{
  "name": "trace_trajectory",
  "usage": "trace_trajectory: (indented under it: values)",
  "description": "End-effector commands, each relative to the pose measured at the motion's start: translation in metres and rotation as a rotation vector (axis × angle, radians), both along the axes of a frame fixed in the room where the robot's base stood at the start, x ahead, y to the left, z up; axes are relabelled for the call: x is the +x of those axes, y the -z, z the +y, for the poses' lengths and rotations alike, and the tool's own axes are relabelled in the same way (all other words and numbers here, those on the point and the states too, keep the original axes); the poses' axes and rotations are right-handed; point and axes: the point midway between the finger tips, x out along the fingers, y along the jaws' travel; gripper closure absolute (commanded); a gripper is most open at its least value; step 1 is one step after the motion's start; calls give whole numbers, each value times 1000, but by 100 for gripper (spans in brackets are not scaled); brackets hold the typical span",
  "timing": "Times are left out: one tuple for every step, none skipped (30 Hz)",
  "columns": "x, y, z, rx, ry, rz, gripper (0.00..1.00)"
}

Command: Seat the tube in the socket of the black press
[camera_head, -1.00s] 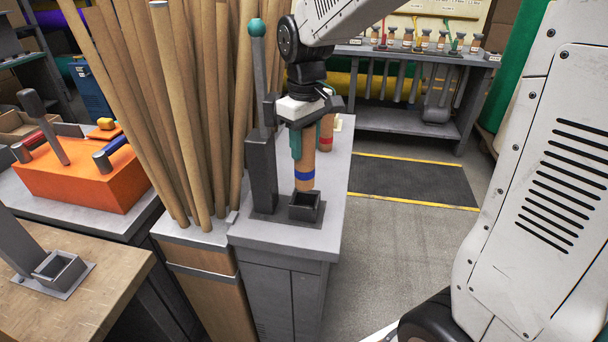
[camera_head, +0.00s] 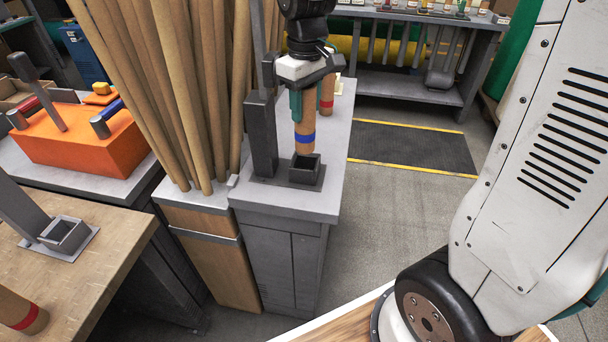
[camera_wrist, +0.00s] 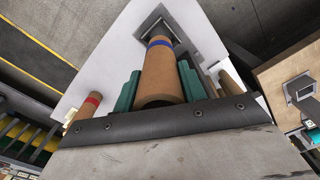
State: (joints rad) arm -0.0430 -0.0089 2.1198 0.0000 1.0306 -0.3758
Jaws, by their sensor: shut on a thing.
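My gripper (camera_head: 307,103) is shut on a brown cardboard tube (camera_head: 305,121) with a blue band near its lower end. The tube hangs about upright over the square socket (camera_head: 306,176) of the black press (camera_head: 263,139), on the grey cabinet top. Its lower end appears at the socket's opening, near the back rim; I cannot tell whether it has entered. In the wrist view, the tube (camera_wrist: 160,80) lies between the green fingers, and its blue-banded end overlaps part of the socket (camera_wrist: 156,22).
A red-banded tube (camera_head: 327,94) stands behind my gripper on the cabinet top (camera_head: 290,207). Tall cardboard tubes (camera_head: 165,90) stand to the left. A grey press socket (camera_head: 66,236) and another red-banded tube (camera_head: 20,311) are on the wooden table.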

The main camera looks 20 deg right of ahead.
Motion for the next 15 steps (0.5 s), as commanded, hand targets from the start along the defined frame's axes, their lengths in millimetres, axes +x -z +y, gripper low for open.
trace_trajectory:
  values:
    - [0, 0, 0, 0, 0, 0, 88]
    - [0, 1, 0, 0, 0, 0, 88]
    - [0, 2, 0, 0, 0, 0, 88]
    - [0, 2, 0, 0, 0, 1, 88]
    - [0, 3, 0, 0, 0, 1, 88]
    - [0, 5, 0, 1, 0, 1, 88]
    - [0, 6, 0, 0, 0, 2, 88]
    - [0, 7, 0, 0, 0, 2, 88]
    - [0, 9, 0, 0, 0, 2, 88]
    - [0, 10, 0, 0, 0, 1, 88]
    - [0, 11, 0, 0, 0, 1, 88]
    - [0, 12, 0, 0, 0, 0, 88]
    - [0, 14, 0, 0, 0, 0, 88]
    - [0, 15, 0, 0, 0, 0, 88]
    - [0, 16, 0, 0, 0, 0, 88]
